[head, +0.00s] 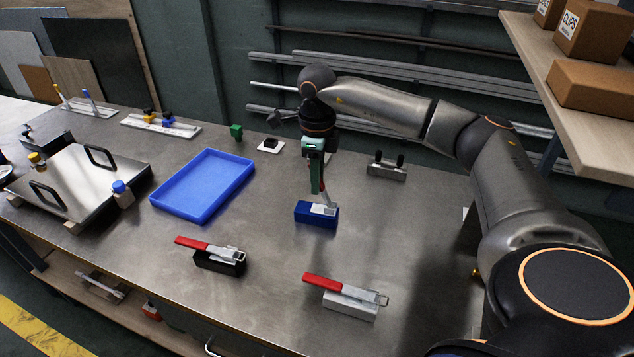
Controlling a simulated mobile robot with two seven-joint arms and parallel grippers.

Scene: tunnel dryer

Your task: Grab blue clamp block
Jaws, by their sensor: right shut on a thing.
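The blue clamp block (316,215) is on the steel bench, near its middle, with a metal clamp on its top. My right gripper (317,183) points down from above and is shut on the upper part of this clamp block. The fingers partly hide the clamp and its handle, so the exact grip is hard to see. The block looks level and at bench height; I cannot tell whether it touches the bench. My left gripper is out of view.
A black block (222,265) and a grey block (349,306) with red-handled clamps lie in front. A blue tray (160,199) is at left, beside a metal plate with handles (78,182). A shelf with boxes (598,85) overhangs at right. Bench between the blocks is clear.

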